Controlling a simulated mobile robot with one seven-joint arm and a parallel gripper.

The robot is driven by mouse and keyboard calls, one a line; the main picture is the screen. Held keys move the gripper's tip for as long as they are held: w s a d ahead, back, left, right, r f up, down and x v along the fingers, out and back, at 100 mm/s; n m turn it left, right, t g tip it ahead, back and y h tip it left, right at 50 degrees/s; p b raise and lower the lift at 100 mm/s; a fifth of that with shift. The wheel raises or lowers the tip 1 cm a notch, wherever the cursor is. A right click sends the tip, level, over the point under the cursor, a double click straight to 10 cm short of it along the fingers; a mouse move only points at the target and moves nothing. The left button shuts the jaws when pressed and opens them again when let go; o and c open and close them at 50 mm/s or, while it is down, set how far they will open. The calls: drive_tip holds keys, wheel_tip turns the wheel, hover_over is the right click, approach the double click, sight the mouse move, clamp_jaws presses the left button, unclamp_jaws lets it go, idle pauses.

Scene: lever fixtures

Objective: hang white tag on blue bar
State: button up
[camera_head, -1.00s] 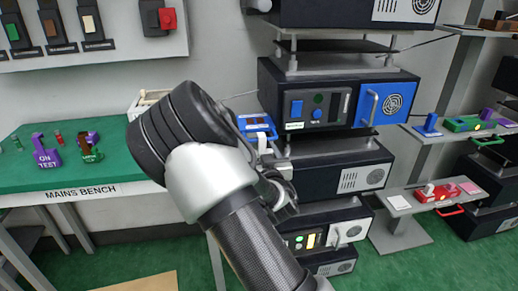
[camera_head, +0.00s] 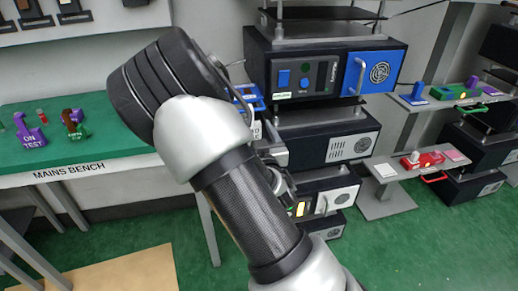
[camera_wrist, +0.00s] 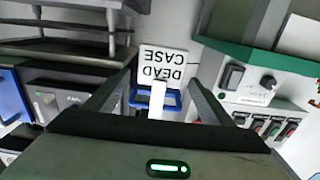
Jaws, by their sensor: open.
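The white tag (camera_wrist: 165,66), lettered "DEAD CASE", shows upside down in the wrist view. Its narrow white strip (camera_wrist: 157,98) crosses in front of the blue bar (camera_wrist: 173,98), and the tag seems to hang on it; the exact contact is unclear. My gripper (camera_wrist: 161,72) is open, with one finger on each side of the tag and strip and gaps between. In the head view my arm hides most of this; part of the white tag (camera_head: 257,131) shows below a blue piece (camera_head: 247,94), left of the black instrument stack.
A black instrument with a blue panel (camera_head: 373,70) stands on the stack right of my arm. The green bench (camera_head: 90,140) is at left. Green floor is clear at lower right.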

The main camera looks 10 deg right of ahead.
drive_tip(key=shift+s+p, duration=5.4)
drive_tip(key=shift+p, duration=0.25)
drive_tip(key=w+r+m+g+h, duration=0.1)
drive_tip(key=w+r+m+g, duration=0.25)
drive_tip(key=r+g, duration=0.4)
drive_tip(key=s+r+n+g+y, duration=0.1)
drive_tip(key=s+r+n+g, duration=0.1)
drive_tip(key=s+r, duration=0.7)
drive_tip(key=s+r+n+g, duration=0.1)
drive_tip(key=s+r+g, duration=0.35)
drive_tip(key=s, duration=0.95)
wheel_tip(320, 180, up, 14)
drive_tip(key=s+t+p, duration=0.1)
drive_tip(key=p, duration=1.2)
drive_tip(key=shift+r+t, duration=0.2)
drive_tip(key=shift+t, duration=0.1)
